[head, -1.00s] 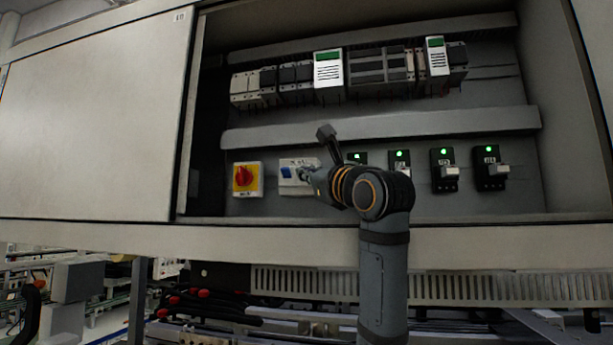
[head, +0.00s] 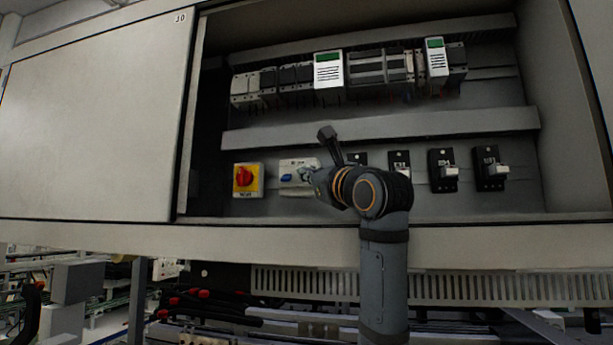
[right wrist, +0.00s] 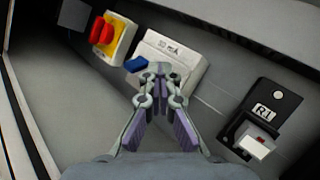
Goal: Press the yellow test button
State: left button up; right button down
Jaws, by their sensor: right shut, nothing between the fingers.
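The white module (head: 297,163) with a blue lever (head: 287,177) is mounted low in the open cabinet. It also shows in the right wrist view (right wrist: 180,48), where its blue lever (right wrist: 136,64) sticks out. The yellow test button cannot be made out; the fingers cover part of the module's front. My right gripper (head: 308,174) is shut and empty, its tips at the module's lower face, just right of the blue lever. In the right wrist view the shut tips (right wrist: 160,72) seem to touch or nearly touch the module. My left gripper is not in view.
A red rotary switch on a yellow plate (head: 244,179) is left of the module. Black breakers with grey levers (head: 443,169) stand to the right, their lamps dark. A rail of devices (head: 368,68) is above.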

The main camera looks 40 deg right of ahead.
jog(key=shift+a+f, duration=0.1)
jog(key=shift+s+a+b, duration=0.3)
jog(key=shift+s+a, duration=0.15)
jog(key=shift+a, duration=0.05)
jog(key=shift+s+a, duration=0.5)
jog(key=shift+a, duration=0.1)
jog(key=shift+s+a+b, duration=0.55)
jog(key=shift+s+a, duration=0.6)
jog(key=shift+a, duration=0.2)
jog(key=shift+d, duration=0.1)
jog(key=shift+w+f, duration=0.1)
